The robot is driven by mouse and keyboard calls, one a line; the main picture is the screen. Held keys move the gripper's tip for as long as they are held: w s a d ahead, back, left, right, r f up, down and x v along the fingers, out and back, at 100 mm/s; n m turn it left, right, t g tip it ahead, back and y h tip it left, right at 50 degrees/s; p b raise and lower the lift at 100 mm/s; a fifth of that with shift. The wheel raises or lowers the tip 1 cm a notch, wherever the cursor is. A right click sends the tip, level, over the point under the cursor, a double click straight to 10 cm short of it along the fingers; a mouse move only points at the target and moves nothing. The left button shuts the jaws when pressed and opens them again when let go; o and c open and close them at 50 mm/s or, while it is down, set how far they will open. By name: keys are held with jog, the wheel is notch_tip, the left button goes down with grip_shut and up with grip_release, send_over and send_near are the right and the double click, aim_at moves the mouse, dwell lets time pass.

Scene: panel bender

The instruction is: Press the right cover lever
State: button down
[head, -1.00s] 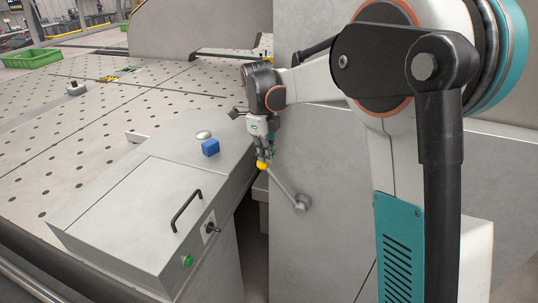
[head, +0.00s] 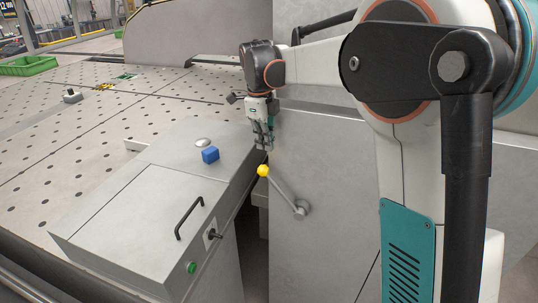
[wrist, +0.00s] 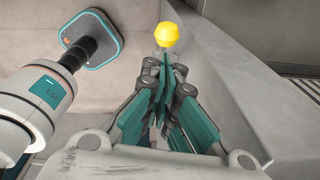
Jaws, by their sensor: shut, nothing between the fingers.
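The cover lever is a grey rod (head: 282,190) with a yellow knob (head: 263,170), on a round pivot (head: 300,210) on the grey panel's side. It slants up to the left from the pivot. My gripper (head: 264,147) is shut and empty, pointing down just above the knob, with a small gap visible in the head view. In the wrist view the yellow knob (wrist: 167,34) shows just beyond the shut fingertips (wrist: 165,66). Most of the rod is hidden there.
The perforated table (head: 80,130) extends behind. A tall grey panel (head: 335,160) stands right of the gripper.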

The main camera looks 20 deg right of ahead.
jog(key=r, duration=0.1)
jog(key=a+r, duration=0.2)
jog(key=shift+w+r, duration=0.3)
jog(key=shift+r, duration=0.1)
jog(key=s+d+f+n+t+b, duration=0.2)
jog(key=s+f+n+b, duration=0.7)
jog(key=s, duration=0.7)
jog(key=s+d+f+n+t+b, duration=0.2)
jog(key=s+f+n+t+b, duration=0.3)
jog(key=s+f+n+b, duration=0.4)
jog(key=s+f+n, duration=0.4)
jog(key=s+n, duration=0.2)
jog(key=n, duration=0.2)
jog(key=shift+s+f+n+y, duration=0.3)
jog(key=shift+s+f+y, duration=0.1)
